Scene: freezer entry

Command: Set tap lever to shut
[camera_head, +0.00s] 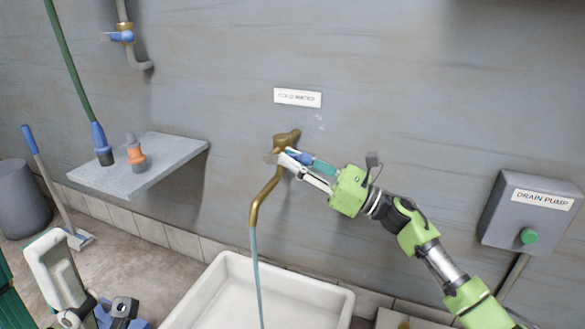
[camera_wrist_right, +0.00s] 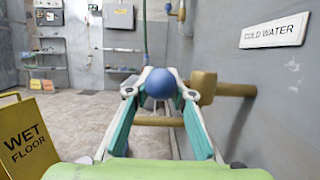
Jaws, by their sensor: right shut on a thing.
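The brass tap (camera_head: 264,196) is fixed to the grey wall under a sign whose words read COLD WATER in the wrist view. A thin stream of water (camera_head: 256,265) runs from its spout into the white sink (camera_head: 340,299). My right gripper (camera_head: 281,158) is at the tap body, shut on the lever's blue knob (camera_wrist_right: 160,83). The knob sits between the fingertips, with the brass body (camera_wrist_right: 205,88) just to its right; the fingers partly hide the lever. Part of my left gripper (camera_head: 62,275) shows at the lower left; its fingertips are unclear.
A grey shelf (camera_head: 150,172) with an orange-collared fitting (camera_head: 136,155) and a green hose (camera_head: 72,60) is on the left. A DRAIN PUMP box (camera_head: 510,215) with a green button is on the right. A yellow WET FLOOR sign (camera_wrist_right: 25,132) stands left in the wrist view.

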